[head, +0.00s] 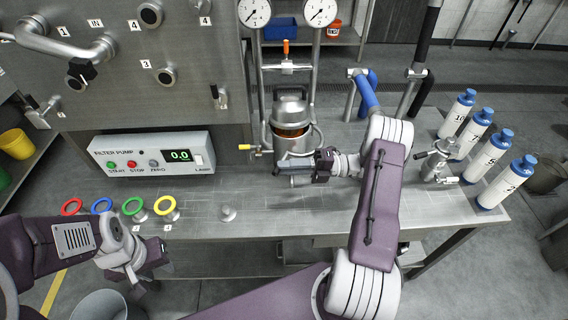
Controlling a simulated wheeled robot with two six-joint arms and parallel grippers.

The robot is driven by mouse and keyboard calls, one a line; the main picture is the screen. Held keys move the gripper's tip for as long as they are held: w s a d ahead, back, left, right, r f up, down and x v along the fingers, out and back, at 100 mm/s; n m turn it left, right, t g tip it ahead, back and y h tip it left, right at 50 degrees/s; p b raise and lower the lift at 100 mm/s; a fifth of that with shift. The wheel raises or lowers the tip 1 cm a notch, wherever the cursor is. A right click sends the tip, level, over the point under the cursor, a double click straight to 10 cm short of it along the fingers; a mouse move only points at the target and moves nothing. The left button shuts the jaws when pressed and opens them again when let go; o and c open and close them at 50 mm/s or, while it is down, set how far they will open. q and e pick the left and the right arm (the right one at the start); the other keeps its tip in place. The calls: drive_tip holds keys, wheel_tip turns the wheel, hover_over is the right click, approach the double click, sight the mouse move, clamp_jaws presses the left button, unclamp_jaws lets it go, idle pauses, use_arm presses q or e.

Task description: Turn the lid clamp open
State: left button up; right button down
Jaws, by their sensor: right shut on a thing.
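The jacketed mixer (290,108) is a steel vessel with a domed lid, standing upright on the bench under two gauges. An amber band shows below its lid. My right gripper (285,174) reaches in from the right, low at the vessel's front. It is shut on what looks like the lid clamp's grey lever; the jaws hide most of it, so its exact angle cannot be told. My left gripper (160,262) hangs at the bench's front left edge, away from the mixer. Its fingers are too small and dark to tell open from shut.
A filter pump box (150,158) stands left of the mixer. White bottles with blue caps (484,155) and a metal fitting (437,161) stand at right.

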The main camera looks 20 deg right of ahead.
idle(0.3)
drive_tip(key=c, duration=1.4)
unclamp_jaws()
drive_tip(key=shift+c, duration=0.2)
